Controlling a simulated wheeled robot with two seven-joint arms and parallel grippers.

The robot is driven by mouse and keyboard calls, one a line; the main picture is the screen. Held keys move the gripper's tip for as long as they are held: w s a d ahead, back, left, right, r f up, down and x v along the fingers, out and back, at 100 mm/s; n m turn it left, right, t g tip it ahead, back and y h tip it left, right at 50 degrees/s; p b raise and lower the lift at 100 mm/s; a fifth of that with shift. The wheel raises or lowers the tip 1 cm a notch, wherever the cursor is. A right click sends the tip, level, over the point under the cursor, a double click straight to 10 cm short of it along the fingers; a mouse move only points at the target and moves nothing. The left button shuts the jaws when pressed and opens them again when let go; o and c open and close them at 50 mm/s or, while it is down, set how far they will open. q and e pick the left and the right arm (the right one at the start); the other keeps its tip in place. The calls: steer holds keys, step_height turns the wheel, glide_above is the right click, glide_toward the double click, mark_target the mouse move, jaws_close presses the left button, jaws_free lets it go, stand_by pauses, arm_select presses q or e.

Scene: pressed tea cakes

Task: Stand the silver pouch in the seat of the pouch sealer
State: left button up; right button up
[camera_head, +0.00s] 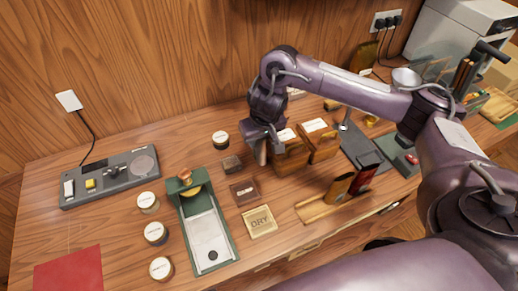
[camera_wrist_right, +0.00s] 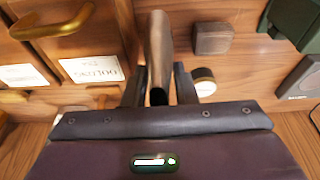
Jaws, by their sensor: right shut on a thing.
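My right gripper (camera_head: 262,146) is shut on a slim grey-brown thing, seen nearly edge-on, which I take to be the silver pouch (camera_head: 261,153). In the right wrist view the pouch (camera_wrist_right: 158,50) stands out between the two fingers (camera_wrist_right: 158,88). In the head view it hangs just left of the wooden holders, mostly hidden by the gripper. My left gripper is not in view.
Wooden holders (camera_head: 291,160) with white labels stand right of the gripper. A green device (camera_head: 226,241) with a pale bed is at front centre. A small brown block (camera_head: 232,163), several round tins (camera_head: 155,233) and a DRY tile (camera_head: 259,222) lie around.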

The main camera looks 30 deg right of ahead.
mark_target(259, 147)
steer(key=shift+f+b, duration=0.55)
steer(key=shift+f, duration=1.05)
steer(key=shift+f, duration=0.1)
steer(key=o, duration=0.7)
steer(key=shift+c, duration=0.2)
